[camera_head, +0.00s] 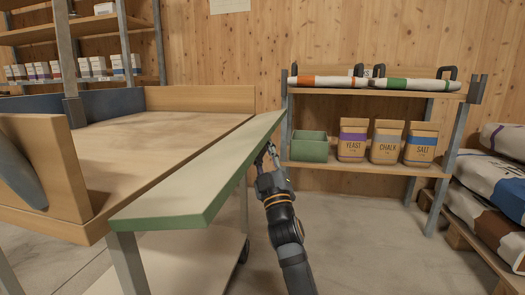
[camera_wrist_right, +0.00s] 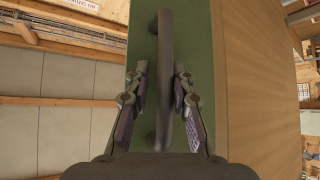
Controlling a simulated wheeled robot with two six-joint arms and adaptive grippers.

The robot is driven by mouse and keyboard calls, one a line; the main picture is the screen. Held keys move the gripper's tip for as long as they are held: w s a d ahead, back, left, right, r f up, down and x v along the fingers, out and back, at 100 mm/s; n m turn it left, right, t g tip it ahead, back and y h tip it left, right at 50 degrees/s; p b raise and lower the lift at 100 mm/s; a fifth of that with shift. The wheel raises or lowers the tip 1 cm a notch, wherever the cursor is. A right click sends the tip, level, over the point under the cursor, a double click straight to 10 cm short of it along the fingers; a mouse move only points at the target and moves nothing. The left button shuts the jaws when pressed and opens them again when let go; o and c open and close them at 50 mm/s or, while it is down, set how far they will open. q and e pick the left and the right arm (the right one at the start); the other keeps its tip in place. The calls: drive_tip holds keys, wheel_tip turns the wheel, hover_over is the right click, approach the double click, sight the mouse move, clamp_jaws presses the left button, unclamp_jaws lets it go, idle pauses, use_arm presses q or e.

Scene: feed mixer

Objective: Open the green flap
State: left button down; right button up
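The green flap (camera_head: 200,170) is a long board with a pale top face and green edges, along the right side of the wooden mixer table (camera_head: 150,135). In the right wrist view its green face (camera_wrist_right: 190,30) fills the middle and carries a dark bar handle (camera_wrist_right: 166,60). My right gripper (camera_head: 266,152) is at the flap's right edge, its fingertips partly hidden in the head view. In the wrist view the right gripper (camera_wrist_right: 163,100) is open, one finger on each side of the handle, with gaps showing. My left gripper is in neither view.
A shelf (camera_head: 365,168) at the back right holds a green bin (camera_head: 309,147), paper bags of yeast (camera_head: 352,140), chalk (camera_head: 387,142) and salt (camera_head: 420,144), and rolled sacks above. Stacked sacks (camera_head: 490,190) lie on a pallet at the right. The floor (camera_head: 370,245) between is clear.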

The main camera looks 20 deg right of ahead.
drive_tip(key=shift+o, duration=1)
drive_tip(key=shift+s+r, duration=0.1)
drive_tip(key=v, duration=0.7)
drive_tip(key=shift+s+f, duration=0.15)
drive_tip(key=shift+f, duration=0.1)
